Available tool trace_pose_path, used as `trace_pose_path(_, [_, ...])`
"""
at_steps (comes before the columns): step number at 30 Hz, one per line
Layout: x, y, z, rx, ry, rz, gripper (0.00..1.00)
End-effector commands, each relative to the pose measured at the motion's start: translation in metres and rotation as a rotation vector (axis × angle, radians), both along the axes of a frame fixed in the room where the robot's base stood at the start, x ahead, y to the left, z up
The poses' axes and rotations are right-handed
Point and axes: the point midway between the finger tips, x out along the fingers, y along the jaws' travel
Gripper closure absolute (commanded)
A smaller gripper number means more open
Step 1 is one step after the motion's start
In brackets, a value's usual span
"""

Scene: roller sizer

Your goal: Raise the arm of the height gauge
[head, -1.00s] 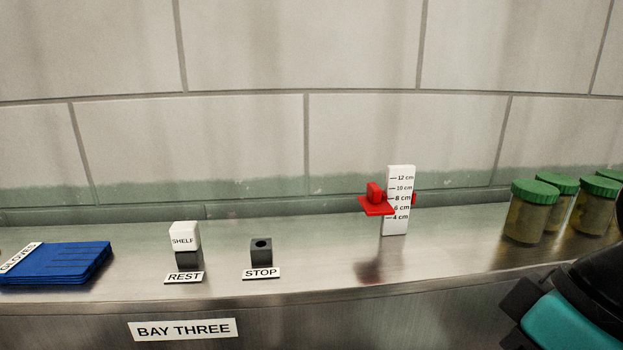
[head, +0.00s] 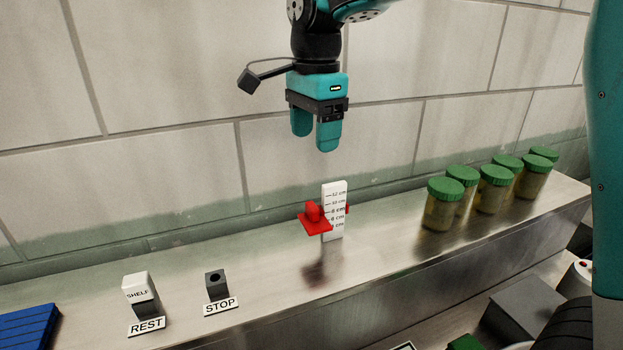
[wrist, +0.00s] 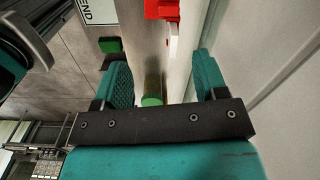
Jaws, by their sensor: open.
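The height gauge is a white upright scale (head: 335,225) with centimetre marks, standing on the steel shelf. Its red arm (head: 314,226) sticks out to the left of the scale, near the 8 cm mark, with a small red grip block on top. In the wrist view the red arm (wrist: 162,9) shows at the top edge, with part of the white scale (wrist: 176,28) beside it. My gripper (head: 313,140) points down above the gauge, apart from it. Its teal fingers are open and nothing is between them; they also show in the wrist view (wrist: 160,82).
Several green-lidded jars (head: 440,207) stand right of the gauge. The tiled wall (head: 190,180) rises behind the shelf.

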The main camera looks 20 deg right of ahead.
Motion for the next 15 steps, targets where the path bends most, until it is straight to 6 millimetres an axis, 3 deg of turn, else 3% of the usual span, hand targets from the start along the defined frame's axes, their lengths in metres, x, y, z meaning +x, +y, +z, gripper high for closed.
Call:
trace_pose_path(1, [0.008, -0.001, 0.011, -0.006, 0.005, -0.076, 0.34])
trace_pose_path(3, [0.014, -0.003, 0.014, -0.012, 0.009, -0.154, 0.34])
trace_pose_path(7, [0.017, -0.003, 0.008, -0.017, 0.014, -0.205, 0.34])
trace_pose_path(15, [0.016, -0.003, -0.044, -0.018, 0.018, -0.202, 0.34])
